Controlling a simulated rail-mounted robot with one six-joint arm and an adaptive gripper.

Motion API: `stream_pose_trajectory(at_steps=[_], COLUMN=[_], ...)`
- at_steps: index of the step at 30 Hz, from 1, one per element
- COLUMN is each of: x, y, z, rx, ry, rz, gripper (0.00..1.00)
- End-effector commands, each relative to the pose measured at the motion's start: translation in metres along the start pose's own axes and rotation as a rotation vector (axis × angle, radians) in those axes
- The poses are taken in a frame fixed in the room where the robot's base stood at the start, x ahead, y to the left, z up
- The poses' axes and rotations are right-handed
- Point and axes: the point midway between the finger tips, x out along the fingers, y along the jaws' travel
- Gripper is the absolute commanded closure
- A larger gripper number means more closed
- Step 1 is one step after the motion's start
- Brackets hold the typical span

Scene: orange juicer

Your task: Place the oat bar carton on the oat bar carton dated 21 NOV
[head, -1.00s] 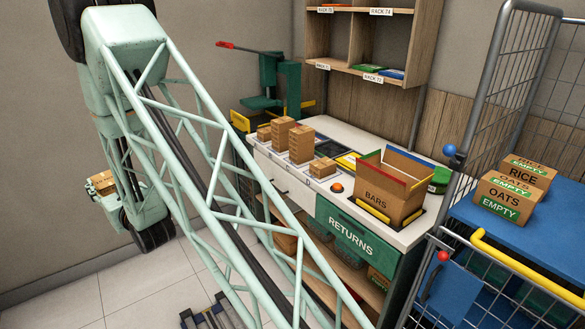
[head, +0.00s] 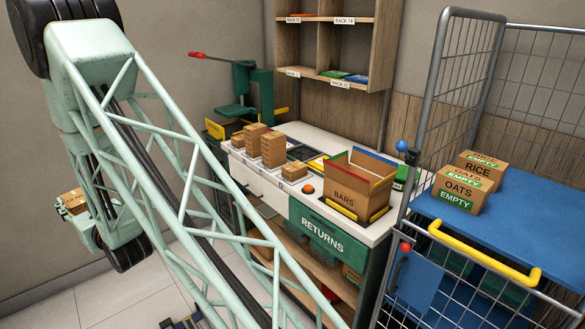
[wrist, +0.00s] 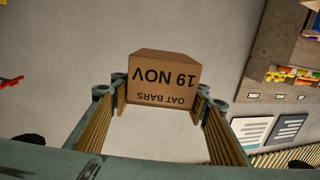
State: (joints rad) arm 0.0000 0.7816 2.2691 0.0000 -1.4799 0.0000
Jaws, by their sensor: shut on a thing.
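My gripper (wrist: 162,92) is shut on an oat bar carton (wrist: 163,75), a brown box whose print reads "OAT BARS" and "19 NOV" upside down in the wrist view. In the head view my gripper (head: 66,208) hangs at the far left with the carton (head: 75,199), away from the counter.
A green lever press (head: 246,90) is behind left. A wire cage trolley (head: 445,105) with oats and rice boxes is at right. Floor (head: 140,290) shows front left.

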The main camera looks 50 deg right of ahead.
Motion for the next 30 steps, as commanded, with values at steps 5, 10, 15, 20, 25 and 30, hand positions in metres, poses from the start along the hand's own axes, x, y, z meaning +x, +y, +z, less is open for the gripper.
stream_pose_trajectory(at_steps=[5, 10, 15, 20, 25, 30], x=[0.001, 0.006, 0.015, 0.022, 0.022, 0.015], y=[0.004, 0.023, 0.065, 0.122, 0.19, 0.257], z=[-0.001, -0.001, -0.003, -0.004, -0.005, -0.005], rx=[0.0, 0.0, 0.0, 0.001, 0.001, 0.002], ry=[0.001, 0.0, 0.002, 0.003, 0.002, 0.002], rz=[0.008, 0.049, 0.137, 0.258, 0.404, 0.553], gripper=[0.71, 0.71, 0.71, 0.71, 0.71, 0.71])
